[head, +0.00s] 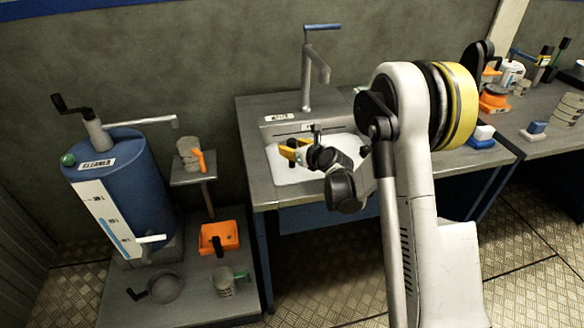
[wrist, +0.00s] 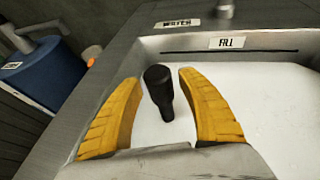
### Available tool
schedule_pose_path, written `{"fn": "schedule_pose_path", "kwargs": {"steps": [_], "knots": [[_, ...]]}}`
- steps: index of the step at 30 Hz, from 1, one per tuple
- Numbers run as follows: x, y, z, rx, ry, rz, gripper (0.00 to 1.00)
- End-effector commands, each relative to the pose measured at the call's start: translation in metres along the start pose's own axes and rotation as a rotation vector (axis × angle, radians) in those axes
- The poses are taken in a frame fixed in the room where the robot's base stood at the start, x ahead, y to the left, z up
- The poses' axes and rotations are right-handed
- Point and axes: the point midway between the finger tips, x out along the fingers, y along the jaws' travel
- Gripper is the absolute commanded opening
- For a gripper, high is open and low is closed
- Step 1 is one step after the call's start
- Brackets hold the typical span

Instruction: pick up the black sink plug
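The black sink plug (wrist: 160,88) shows in the wrist view as a dark knobbed shape over the white basin, between the two yellow fingers. My gripper (wrist: 156,80) is open, with a gap between each fingertip and the plug. In the head view my gripper (head: 287,147) is over the left part of the sink basin (head: 290,172). A small dark piece shows by its fingers there, and my wrist hides part of the basin. I cannot tell how deep the fingers are around the plug.
The sink's steel rim, a FILL label (wrist: 227,42) and a tall tap (head: 308,75) stand behind the basin. A blue tank (head: 130,185) and an orange tray (head: 220,237) are at the left. Blue-and-white blocks (head: 481,136) lie on the counter at right.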

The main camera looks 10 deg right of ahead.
Motion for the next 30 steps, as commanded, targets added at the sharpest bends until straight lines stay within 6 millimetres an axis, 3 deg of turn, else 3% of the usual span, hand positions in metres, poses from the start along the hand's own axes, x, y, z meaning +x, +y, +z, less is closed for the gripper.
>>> {"fn": "schedule_pose_path", "kwargs": {"steps": [1,4,17,23,27,30], "knots": [[0.000,0.000,0.000,0.000,0.000,0.000,0.29],[0.000,0.000,0.000,0.000,0.000,0.000,0.00],[-0.001,0.000,0.002,0.000,0.000,0.000,0.00],[-0.008,0.000,0.020,0.000,0.000,0.000,0.00],[-0.019,0.000,0.045,0.000,0.000,0.000,0.00],[-0.034,-0.023,0.050,0.004,-0.001,-0.005,0.00]]}}
